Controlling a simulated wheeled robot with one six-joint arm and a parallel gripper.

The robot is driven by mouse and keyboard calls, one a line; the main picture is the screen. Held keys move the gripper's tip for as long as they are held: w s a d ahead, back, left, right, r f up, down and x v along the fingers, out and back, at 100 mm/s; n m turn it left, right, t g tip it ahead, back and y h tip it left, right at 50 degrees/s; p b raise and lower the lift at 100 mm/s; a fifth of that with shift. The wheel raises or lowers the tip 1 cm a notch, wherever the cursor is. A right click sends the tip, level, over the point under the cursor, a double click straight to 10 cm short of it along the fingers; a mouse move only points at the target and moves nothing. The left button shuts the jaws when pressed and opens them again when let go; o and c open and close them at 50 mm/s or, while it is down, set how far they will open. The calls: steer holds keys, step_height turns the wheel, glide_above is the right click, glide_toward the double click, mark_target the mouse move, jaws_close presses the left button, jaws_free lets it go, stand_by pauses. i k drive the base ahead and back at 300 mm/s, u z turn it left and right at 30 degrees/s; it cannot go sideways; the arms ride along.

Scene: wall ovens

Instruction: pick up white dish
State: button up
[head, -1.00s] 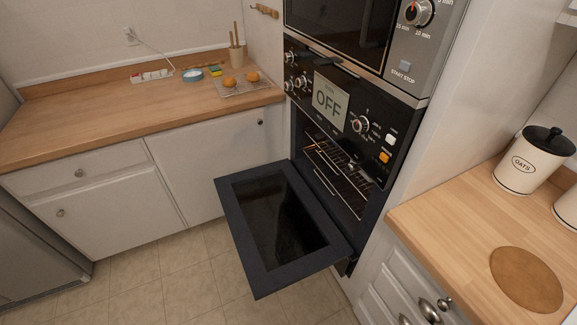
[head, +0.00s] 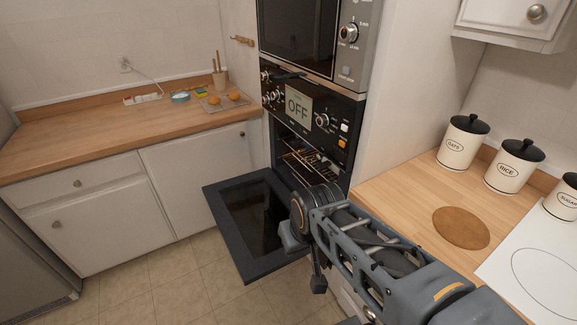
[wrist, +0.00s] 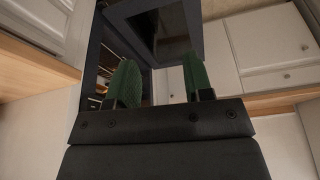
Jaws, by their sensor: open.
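I cannot make out a white dish in either view. The wall oven's drop-down door (head: 226,215) hangs open, and wire racks (head: 305,163) show inside the cavity. I cannot tell whether anything stands on them. My gripper (wrist: 158,80) shows in the wrist view with two green fingers apart and nothing between them. The open oven door also shows beyond the fingers in the wrist view (wrist: 120,12). In the head view my arm reaches in from the lower right, in front of the oven and over the door's right side.
The left counter (head: 80,135) bears a wire rack (head: 213,106) with two buns, a blue round item (head: 180,97) and a white power strip (head: 142,99). The right counter (head: 400,185) bears lidded canisters (head: 462,143) and a round brown mat (head: 461,228). Floor (head: 150,285) is clear left of the door.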

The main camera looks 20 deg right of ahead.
mark_target(326, 163)
steer(key=u, duration=0.15)
steer(key=i, duration=1)
steer(key=u, duration=0.05)
